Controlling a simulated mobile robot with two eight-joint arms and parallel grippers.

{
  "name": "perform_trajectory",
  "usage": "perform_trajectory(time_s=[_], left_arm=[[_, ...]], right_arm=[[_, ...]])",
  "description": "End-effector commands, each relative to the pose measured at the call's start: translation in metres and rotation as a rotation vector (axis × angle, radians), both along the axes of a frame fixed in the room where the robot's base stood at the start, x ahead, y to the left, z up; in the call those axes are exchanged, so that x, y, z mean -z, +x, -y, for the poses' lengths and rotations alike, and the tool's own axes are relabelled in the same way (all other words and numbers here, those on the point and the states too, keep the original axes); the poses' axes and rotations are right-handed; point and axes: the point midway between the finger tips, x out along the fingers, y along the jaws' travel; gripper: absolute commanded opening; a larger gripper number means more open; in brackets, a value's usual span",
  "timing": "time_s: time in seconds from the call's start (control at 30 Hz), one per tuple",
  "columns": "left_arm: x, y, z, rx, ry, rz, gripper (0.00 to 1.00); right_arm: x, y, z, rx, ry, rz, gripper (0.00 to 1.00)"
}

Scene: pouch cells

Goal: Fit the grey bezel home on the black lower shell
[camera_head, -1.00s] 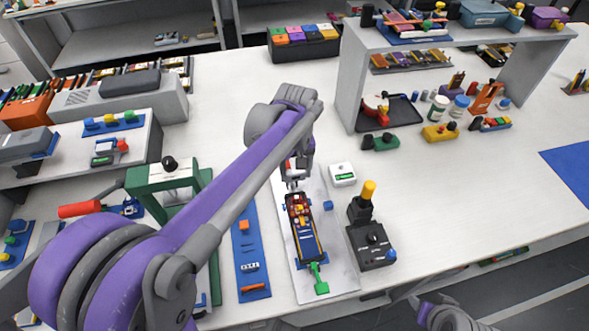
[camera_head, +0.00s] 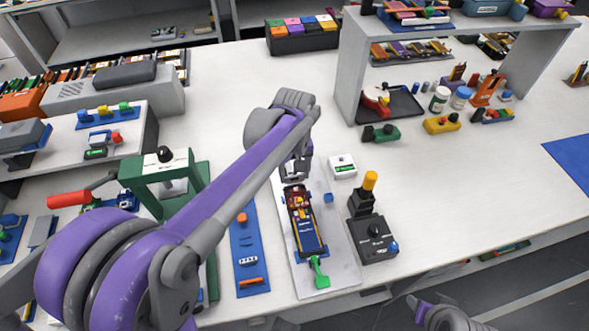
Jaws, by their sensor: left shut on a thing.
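The black lower shell (camera_head: 308,232) lies lengthwise on a pale board (camera_head: 338,262), with blue, yellow, red and brown parts showing inside it. A green clamp-like piece (camera_head: 319,271) sits at its near end. My left gripper (camera_head: 295,178) is over the far end of the shell, pointing down, and shut. The thing in its jaws looks like the grey bezel, but it is small and mostly hidden by the fingers and wrist. I cannot tell whether it touches the shell.
A white box (camera_head: 342,166) and a small blue block (camera_head: 328,198) are right of the shell. A black control box with a yellow-topped lever (camera_head: 374,240) stands further right. A blue strip (camera_head: 248,262) and green press (camera_head: 163,172) are left. The table's right middle is clear.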

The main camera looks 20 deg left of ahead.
Motion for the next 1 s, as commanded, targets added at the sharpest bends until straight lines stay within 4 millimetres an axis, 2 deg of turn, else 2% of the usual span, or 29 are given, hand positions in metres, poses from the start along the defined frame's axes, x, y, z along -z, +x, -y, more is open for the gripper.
perform_trajectory(time_s=[0.03, 0.2, 1.0], left_arm=[[0.0069, -0.0003, 0.0001, 0.0, -0.001, -0.001, 0.15], [0.0144, -0.0001, 0.0001, 0.0, 0.0, 0.0, 0.15], [0.0145, 0.0001, 0.0, 0.0, 0.0, 0.0, 0.15]], right_arm=[[0.0054, -0.0009, 0.0, 0.0, 0.0, -0.002, 0.5], [0.0102, -0.0016, 0.0, 0.0, 0.0, -0.004, 0.5], [0.0089, -0.0014, 0.0, 0.0, 0.0, -0.003, 0.5]])
